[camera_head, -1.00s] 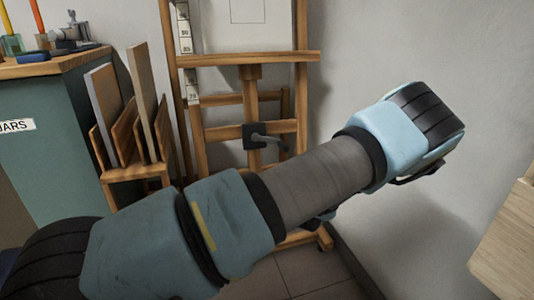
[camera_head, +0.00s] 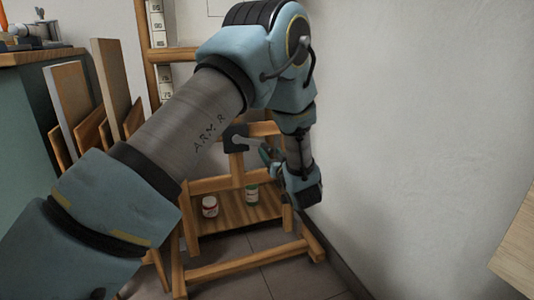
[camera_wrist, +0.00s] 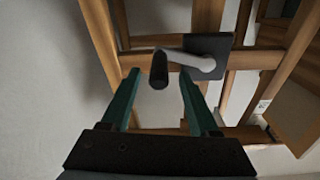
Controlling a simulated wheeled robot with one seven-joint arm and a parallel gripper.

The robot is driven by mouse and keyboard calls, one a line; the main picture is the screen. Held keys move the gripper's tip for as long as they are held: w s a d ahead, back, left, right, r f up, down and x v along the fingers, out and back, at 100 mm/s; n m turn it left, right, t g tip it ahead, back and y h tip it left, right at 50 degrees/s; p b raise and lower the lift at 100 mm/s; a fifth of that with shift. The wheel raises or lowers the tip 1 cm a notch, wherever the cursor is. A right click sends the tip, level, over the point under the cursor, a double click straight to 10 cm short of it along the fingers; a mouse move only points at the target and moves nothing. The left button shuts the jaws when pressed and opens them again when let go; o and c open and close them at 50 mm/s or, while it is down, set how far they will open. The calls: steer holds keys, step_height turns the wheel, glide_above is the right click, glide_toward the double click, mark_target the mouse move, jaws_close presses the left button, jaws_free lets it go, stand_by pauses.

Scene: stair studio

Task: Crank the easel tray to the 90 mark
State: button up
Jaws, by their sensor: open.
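The wooden easel (camera_head: 258,262) stands against the wall. Its crank (camera_head: 247,142) has a grey arm on a black plate (camera_head: 235,138). In the wrist view the crank's grey arm (camera_wrist: 190,59) runs left from the black plate (camera_wrist: 208,52) to a black knob (camera_wrist: 159,70). My gripper (camera_head: 266,155) is beside the crank. In the wrist view my gripper (camera_wrist: 160,76) is open, with the knob seen between its teal fingertips; contact cannot be told. The easel tray (camera_head: 170,54) is partly hidden by my arm. The scale (camera_head: 158,32) beside it is too small to read surely.
A red-and-white jar (camera_head: 209,207) and a green jar (camera_head: 251,195) stand on the easel's low shelf (camera_head: 231,217). Boards (camera_head: 69,95) lean in a rack at left beside a green cabinet (camera_head: 22,125). The wall (camera_head: 410,130) is close on the right, with a wooden edge (camera_head: 518,245) nearer.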

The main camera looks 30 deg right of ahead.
mark_target(263, 143)
steer(key=shift+w+d+b, duration=0.2)
steer(key=shift+w, duration=0.8)
steer(key=shift+w+d+b, duration=0.15)
steer(key=shift+w, duration=0.8)
steer(key=shift+c, duration=0.3)
jaws_close()
